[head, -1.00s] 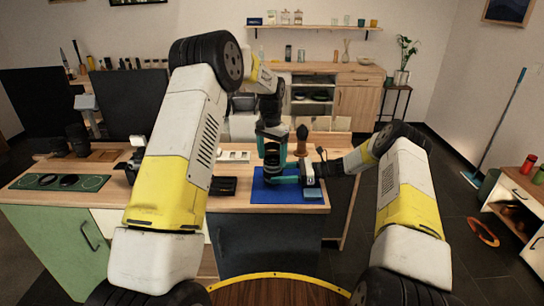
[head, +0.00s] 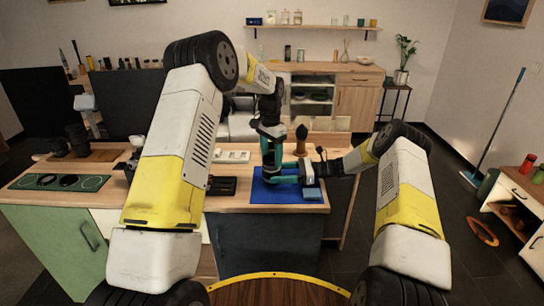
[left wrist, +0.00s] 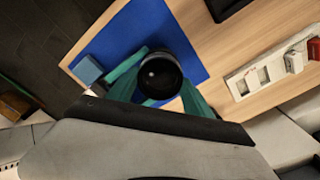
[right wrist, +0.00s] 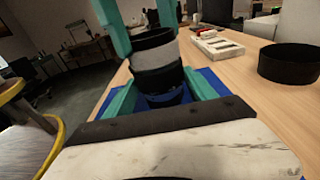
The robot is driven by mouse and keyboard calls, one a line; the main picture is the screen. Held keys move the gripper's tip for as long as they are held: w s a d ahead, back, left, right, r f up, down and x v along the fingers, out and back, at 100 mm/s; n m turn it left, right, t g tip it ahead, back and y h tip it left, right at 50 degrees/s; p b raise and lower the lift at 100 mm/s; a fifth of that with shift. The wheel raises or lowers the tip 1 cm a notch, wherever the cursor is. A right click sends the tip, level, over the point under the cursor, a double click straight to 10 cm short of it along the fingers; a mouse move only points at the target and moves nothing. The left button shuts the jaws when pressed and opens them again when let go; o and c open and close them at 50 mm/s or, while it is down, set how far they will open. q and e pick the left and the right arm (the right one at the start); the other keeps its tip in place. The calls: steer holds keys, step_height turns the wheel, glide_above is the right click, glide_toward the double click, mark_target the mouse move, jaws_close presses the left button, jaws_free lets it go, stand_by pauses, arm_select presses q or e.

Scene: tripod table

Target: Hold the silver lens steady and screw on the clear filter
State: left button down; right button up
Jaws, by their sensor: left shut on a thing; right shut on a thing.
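The silver lens (right wrist: 155,68) stands upright in the right wrist view, with black bands above and below its silver band. My right gripper (right wrist: 160,97) is shut on its lower part, with a teal finger on each side. The filter's dark rim (right wrist: 152,39) is at the lens's top; whether the threads have caught cannot be told. My left gripper (right wrist: 143,38) is shut on the filter from above. In the left wrist view the dark ring and shiny glass of the filter (left wrist: 160,77) cover the lens. In the head view both grippers (head: 272,168) (head: 289,178) meet above the blue mat.
The blue mat (head: 262,196) lies on the wooden bench under the lens, with a small blue-grey block (head: 312,194) at its right. A black tray (head: 222,186) and a white slotted tray (head: 233,156) lie to the left. A brown knobbed stand (head: 301,140) is behind.

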arm_select(q)
steer(key=shift+w+a+f, duration=0.1)
steer(key=shift+a, duration=0.1)
steer(key=m, duration=0.2)
steer(key=shift+m, duration=0.4)
steer(key=shift+d, duration=0.15)
steer(key=shift+d+m, duration=0.1)
steer(key=shift+m, duration=0.2)
steer(key=shift+d+m, duration=0.15)
steer(key=shift+m, duration=1.25)
steer(key=shift+m, duration=1.5)
